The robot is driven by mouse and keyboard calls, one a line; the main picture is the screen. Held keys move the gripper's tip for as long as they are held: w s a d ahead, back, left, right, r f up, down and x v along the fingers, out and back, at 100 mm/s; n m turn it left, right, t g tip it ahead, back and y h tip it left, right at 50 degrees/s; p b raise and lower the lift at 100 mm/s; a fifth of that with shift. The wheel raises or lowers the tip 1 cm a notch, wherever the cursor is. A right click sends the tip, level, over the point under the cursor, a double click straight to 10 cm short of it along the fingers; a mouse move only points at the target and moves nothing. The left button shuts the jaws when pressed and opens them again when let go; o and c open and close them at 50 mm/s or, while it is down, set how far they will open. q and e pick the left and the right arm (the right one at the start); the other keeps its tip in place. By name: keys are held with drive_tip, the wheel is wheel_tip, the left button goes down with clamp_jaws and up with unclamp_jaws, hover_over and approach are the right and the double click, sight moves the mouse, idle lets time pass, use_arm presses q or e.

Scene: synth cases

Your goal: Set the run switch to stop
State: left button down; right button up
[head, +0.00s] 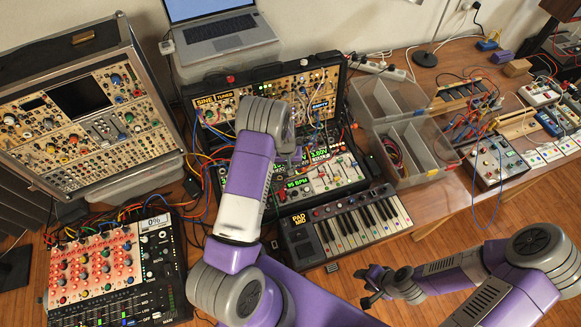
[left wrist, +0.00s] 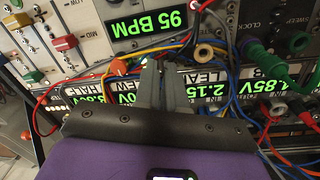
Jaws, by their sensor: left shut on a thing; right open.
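My left gripper (head: 292,158) reaches over the middle synth case (head: 343,105), and its wrist hides part of the panel in the head view. In the left wrist view its two grey fingers (left wrist: 164,82) are close together at the panel, among patch cables. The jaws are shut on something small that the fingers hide. A green display reading 95 BPM (left wrist: 142,24) appears upside down just beyond the fingertips. I cannot make out the run switch or its setting.
The keyboard (head: 345,225) stands in front of the case. A grey bin (head: 420,150) is to its right, another synth case (head: 85,120) to its left, and a laptop (head: 215,25) behind. Loose cables (left wrist: 205,35) hang around my left fingers.

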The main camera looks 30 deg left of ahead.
sight(294, 181)
use_arm(q)
drive_tip(key=shift+s+d, duration=0.1)
drive_tip(key=shift+s+d+t+y+b, duration=0.2)
drive_tip(key=shift+d+t+y+b, duration=0.1)
drive_tip(key=shift+t+y, duration=0.45)
drive_tip(key=shift+s+d+t+y+b, duration=0.2)
drive_tip(key=shift+t+y+b, duration=0.15)
drive_tip(key=shift+y, duration=0.2)
drive_tip(key=shift+s+d+t+y+b, duration=0.15)
drive_tip(key=shift+d+t+y+b, duration=0.05)
drive_tip(key=shift+t+y, duration=0.25)
drive_tip(key=shift+s+d+f+m+t+y+b, duration=0.2)
drive_tip(key=shift+s+d+m+t+y+b, duration=0.1)
drive_tip(key=shift+t+y+b, duration=0.45)
drive_tip(key=shift+s+d+f+t+y+b, duration=0.15)
drive_tip(key=shift+t+y+b, duration=0.25)
drive_tip(key=shift+y+b, duration=0.2)
drive_tip(key=shift+s+d+r+t+y+b, duration=0.1)
drive_tip(key=shift+t+y+b, duration=0.35)
drive_tip(key=shift+b, duration=0.2)
drive_tip(key=c, duration=1.2)
unclamp_jaws()
